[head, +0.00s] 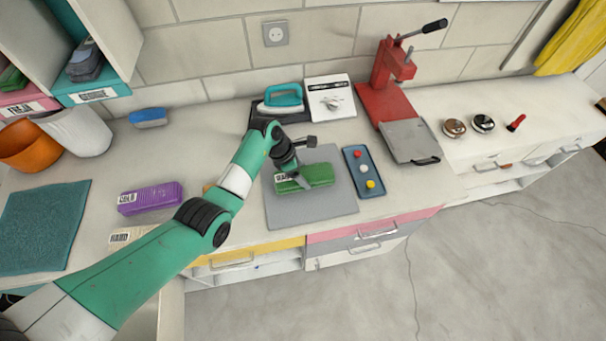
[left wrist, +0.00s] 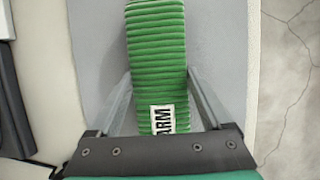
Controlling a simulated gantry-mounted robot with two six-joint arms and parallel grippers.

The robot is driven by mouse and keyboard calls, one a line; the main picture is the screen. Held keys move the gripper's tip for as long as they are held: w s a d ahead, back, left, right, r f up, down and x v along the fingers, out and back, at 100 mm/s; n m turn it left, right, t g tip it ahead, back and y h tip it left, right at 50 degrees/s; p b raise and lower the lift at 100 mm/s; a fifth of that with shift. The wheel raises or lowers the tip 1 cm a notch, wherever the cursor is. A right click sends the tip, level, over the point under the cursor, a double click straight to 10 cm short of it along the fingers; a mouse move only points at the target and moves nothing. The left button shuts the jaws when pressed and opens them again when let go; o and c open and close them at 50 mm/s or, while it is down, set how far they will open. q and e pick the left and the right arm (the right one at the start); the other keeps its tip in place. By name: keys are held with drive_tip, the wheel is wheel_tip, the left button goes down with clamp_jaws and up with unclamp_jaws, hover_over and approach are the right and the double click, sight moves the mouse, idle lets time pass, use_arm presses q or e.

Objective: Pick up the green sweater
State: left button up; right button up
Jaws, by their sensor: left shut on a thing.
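The green sweater (head: 317,174) is a folded, ribbed bundle lying on the grey mat (head: 310,211) in the middle of the counter. In the left wrist view the sweater (left wrist: 157,60) runs up from between the fingers, with a white label reading "ARM" near the jaw. My left gripper (head: 292,175) reaches down onto the sweater's left end. In the left wrist view my left gripper (left wrist: 160,100) has a finger along each side of the sweater and is shut on it. My right gripper is not in view.
A blue tray (head: 352,164) with coloured buttons lies right of the mat. A teal iron (head: 284,96) and a red press (head: 384,88) stand behind. A purple folded garment (head: 150,198) and a blue brush (head: 148,117) lie to the left.

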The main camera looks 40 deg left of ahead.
sight(307, 175)
use_arm(q)
drive_tip(key=v, duration=0.1)
drive_tip(key=p+v, duration=0.1)
drive_tip(key=v, duration=0.1)
drive_tip(key=d+v, duration=0.1)
drive_tip(key=shift+w+r, duration=0.15)
drive_tip(key=shift+r, duration=0.25)
drive_tip(key=s+d+r+p, duration=0.1)
drive_tip(key=s+r+p, duration=0.7)
drive_tip(key=s, duration=0.5)
drive_tip(key=shift+d, duration=0.4)
